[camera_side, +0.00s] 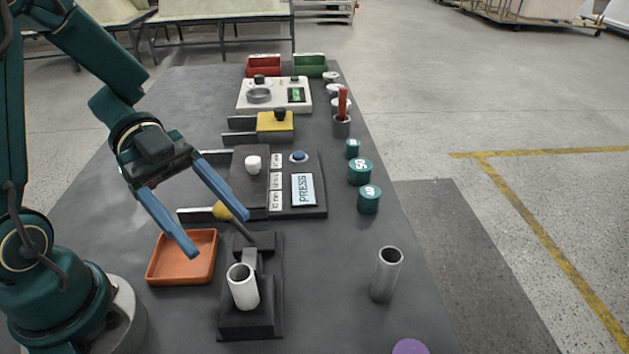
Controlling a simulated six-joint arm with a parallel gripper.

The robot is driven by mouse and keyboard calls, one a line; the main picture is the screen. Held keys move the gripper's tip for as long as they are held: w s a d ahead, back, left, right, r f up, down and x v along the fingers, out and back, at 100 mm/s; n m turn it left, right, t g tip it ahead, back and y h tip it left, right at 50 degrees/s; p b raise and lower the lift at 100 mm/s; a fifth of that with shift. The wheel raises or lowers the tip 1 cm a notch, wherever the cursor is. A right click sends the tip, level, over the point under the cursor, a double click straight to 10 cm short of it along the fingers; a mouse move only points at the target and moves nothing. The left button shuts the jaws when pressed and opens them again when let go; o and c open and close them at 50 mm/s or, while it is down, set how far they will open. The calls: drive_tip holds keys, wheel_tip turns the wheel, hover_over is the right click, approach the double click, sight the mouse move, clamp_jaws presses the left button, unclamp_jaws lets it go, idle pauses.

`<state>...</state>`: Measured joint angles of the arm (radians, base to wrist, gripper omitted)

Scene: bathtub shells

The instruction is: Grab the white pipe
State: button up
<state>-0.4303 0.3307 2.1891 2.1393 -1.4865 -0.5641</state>
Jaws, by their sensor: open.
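The white pipe (243,288) is a short, hollow cylinder standing slightly tilted on a dark fixture (262,318) at the near middle of the table. Its open end faces up. My gripper (218,230) has two long blue fingers spread wide apart, with nothing between them. It hangs above and behind the white pipe in the picture, near the orange tray, and does not appear to touch the pipe. The pipe's lower end is seated at the fixture, and how deep it sits cannot be told.
An orange tray (154,277) lies left of the fixture. A grey pipe (386,274) stands to the right. Behind are a press panel (311,210), a yellow block (275,122), a scale (303,105), green weights (360,171) and red and green bins. Table between fixture and grey pipe is clear.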

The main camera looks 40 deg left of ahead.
approach(252, 295)
drive_tip(key=x, duration=0.4)
drive_tip(key=shift+a+f, duration=0.1)
drive_tip(key=shift+d+f, duration=0.1)
drive_tip(key=shift+d, duration=0.5)
drive_tip(key=shift+x, duration=3.05)
clamp_jaws()
